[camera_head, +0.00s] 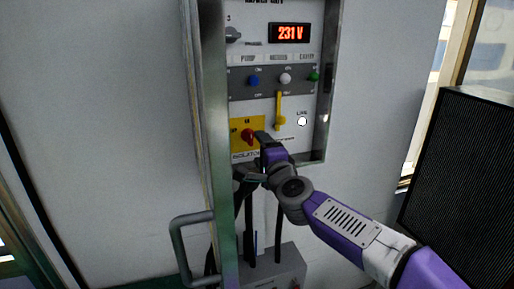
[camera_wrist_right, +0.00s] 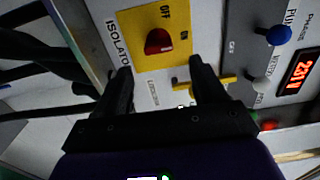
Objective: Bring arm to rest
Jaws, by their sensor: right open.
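My right gripper (camera_head: 260,139) reaches in from the lower right in the head view, with its tip just in front of the isolator on the control panel. In the wrist view the right gripper (camera_wrist_right: 160,66) has its two dark fingers spread apart with nothing held between them. The red isolator knob (camera_head: 248,135) sits on a yellow plate (camera_head: 236,149). In the wrist view the red knob (camera_wrist_right: 158,42) lies beyond the fingertips, roughly between them, and looks clear of both. My left gripper is not in view.
The panel carries a lit 231 V display (camera_head: 290,33), a blue button (camera_head: 253,80), a white button (camera_head: 285,78), a green button (camera_head: 313,76) and a yellow lever (camera_head: 280,112). An open cabinet door (camera_head: 210,120) with a handle (camera_head: 180,250) stands left. A dark ribbed box (camera_head: 465,170) is right.

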